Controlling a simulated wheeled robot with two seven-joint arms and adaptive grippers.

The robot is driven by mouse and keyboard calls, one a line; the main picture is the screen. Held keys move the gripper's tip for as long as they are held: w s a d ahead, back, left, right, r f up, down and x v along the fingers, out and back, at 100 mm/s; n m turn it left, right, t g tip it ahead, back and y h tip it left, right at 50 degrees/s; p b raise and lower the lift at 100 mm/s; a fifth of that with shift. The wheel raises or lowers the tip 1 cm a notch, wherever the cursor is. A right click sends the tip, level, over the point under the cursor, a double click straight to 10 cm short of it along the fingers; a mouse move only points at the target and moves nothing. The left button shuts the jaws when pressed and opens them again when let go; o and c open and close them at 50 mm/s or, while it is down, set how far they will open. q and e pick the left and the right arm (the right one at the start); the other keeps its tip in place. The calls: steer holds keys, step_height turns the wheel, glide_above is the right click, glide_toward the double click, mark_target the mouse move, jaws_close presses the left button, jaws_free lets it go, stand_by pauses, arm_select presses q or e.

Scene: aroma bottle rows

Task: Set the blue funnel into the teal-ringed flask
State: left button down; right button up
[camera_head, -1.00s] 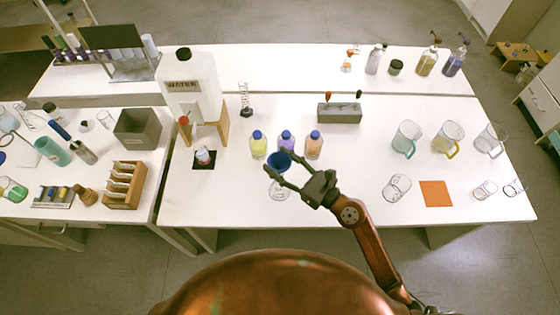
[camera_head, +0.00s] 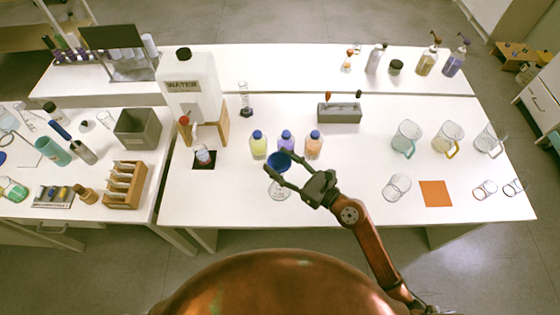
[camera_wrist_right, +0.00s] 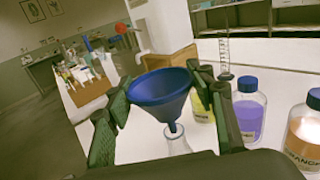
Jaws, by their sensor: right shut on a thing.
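The blue funnel (camera_head: 279,161) is held upright, wide mouth up, in my right gripper (camera_head: 277,170). In the right wrist view the two fingers (camera_wrist_right: 160,100) are shut on either side of the funnel's cone (camera_wrist_right: 160,92). A clear flask (camera_head: 279,190) stands on the table under the funnel. In the right wrist view the narrow stem points down at the mouth of this flask (camera_wrist_right: 179,146). I cannot tell whether the stem tip is inside the neck or just above it. No teal ring can be made out on it. My left gripper is not in view.
Bottles with yellow (camera_head: 258,146), purple (camera_head: 286,141) and orange (camera_head: 313,146) liquid stand close behind the funnel. A white water container (camera_head: 190,85) stands back left. A clear beaker (camera_head: 397,187) and an orange mat (camera_head: 436,193) lie right. The front table strip is free.

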steer(key=shift+f+b, duration=1.05)
steer(key=shift+f, duration=0.4)
steer(key=o, duration=1)
steer(key=shift+r, duration=0.1)
steer(key=shift+d, duration=0.1)
steer(key=v, duration=1.2)
